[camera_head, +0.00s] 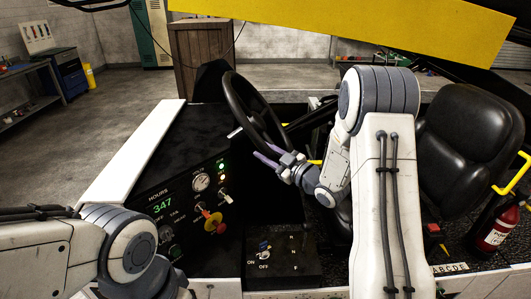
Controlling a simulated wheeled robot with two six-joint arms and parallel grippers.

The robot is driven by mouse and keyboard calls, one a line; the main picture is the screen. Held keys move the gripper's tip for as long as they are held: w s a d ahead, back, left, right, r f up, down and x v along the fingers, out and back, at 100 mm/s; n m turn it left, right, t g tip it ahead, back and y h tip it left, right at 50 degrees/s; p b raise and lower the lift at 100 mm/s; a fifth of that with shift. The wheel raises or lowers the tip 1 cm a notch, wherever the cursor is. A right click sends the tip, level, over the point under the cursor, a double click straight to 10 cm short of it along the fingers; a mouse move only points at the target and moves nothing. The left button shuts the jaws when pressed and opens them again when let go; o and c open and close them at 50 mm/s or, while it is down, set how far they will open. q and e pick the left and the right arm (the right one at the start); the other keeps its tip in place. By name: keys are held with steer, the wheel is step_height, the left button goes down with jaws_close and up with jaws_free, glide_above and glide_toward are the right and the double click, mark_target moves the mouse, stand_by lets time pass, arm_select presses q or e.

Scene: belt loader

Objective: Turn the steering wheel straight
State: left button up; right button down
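The black steering wheel (233,98) stands tilted on the dark console at the centre of the head view. A pale spoke end shows at its lower left rim. My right gripper (261,149) reaches in from the right to the bottom of the rim. Its two purple fingers are spread apart, with a gap between them. I cannot tell whether the rim lies between the fingers or just behind them. My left arm is at the bottom left, and its gripper is out of view.
The console (170,185) carries gauges, lights, a red-and-yellow knob (213,222) and a lower switch box (283,262). A black seat (465,135) and a red extinguisher (494,232) are at the right. A yellow beam (400,25) crosses above.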

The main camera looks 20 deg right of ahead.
stand_by(0.7)
steer(key=a+r+m+h+p, duration=0.1)
steer(key=a+r+m+g+h+p, duration=0.1)
steer(key=r+m+h, duration=0.1)
steer(key=shift+w+a+r, duration=0.15)
steer(key=shift+w+a, duration=0.05)
steer(key=shift+a, duration=0.15)
steer(key=c, duration=0.6)
jaws_free()
